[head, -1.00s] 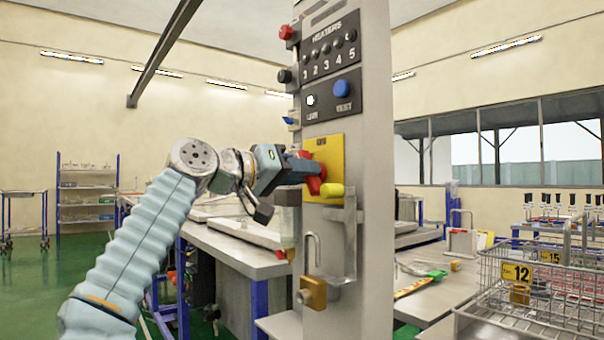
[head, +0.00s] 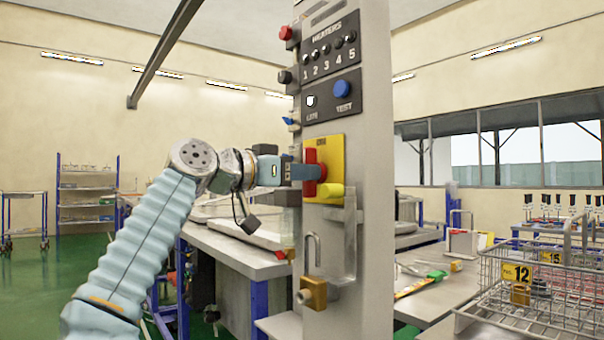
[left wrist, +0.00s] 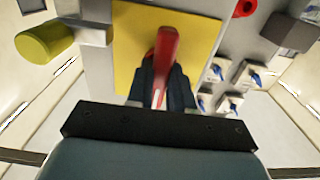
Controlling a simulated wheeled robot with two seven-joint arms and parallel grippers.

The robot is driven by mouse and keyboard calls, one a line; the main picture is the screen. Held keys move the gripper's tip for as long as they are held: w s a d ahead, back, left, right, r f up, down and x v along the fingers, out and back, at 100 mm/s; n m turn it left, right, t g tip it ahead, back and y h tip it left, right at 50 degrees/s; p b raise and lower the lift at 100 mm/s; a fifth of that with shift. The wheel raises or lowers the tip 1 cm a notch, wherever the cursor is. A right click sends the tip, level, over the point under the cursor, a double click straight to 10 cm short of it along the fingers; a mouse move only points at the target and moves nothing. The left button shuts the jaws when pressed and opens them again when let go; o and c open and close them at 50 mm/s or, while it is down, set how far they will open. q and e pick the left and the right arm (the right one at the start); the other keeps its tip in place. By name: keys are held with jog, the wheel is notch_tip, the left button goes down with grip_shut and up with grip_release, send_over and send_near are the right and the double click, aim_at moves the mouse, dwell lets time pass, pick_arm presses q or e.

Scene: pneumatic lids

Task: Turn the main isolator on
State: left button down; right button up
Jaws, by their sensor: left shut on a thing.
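The main isolator is a red handle (head: 310,180) on a yellow plate (head: 337,155) on the grey column's front. The handle now stands about upright. My left gripper (head: 303,172) comes from the left and is shut on the handle. In the left wrist view the red handle (left wrist: 167,48) sits between the dark fingers (left wrist: 160,85), in front of the yellow plate (left wrist: 128,45). The plate's small lettering is too blurred to read fully. My right gripper is in neither view.
Heater knobs (head: 326,49) and a blue button (head: 342,89) are above. A wire basket (head: 545,290) stands at right.

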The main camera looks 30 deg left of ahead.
pick_arm(q)
jog(key=shift+f, duration=0.1)
jog(key=c, duration=1)
grip_release()
jog(key=b+v, duration=0.3)
jog(key=v, duration=1)
jog(key=shift+s+a, duration=0.2)
jog(key=shift+s, duration=0.15)
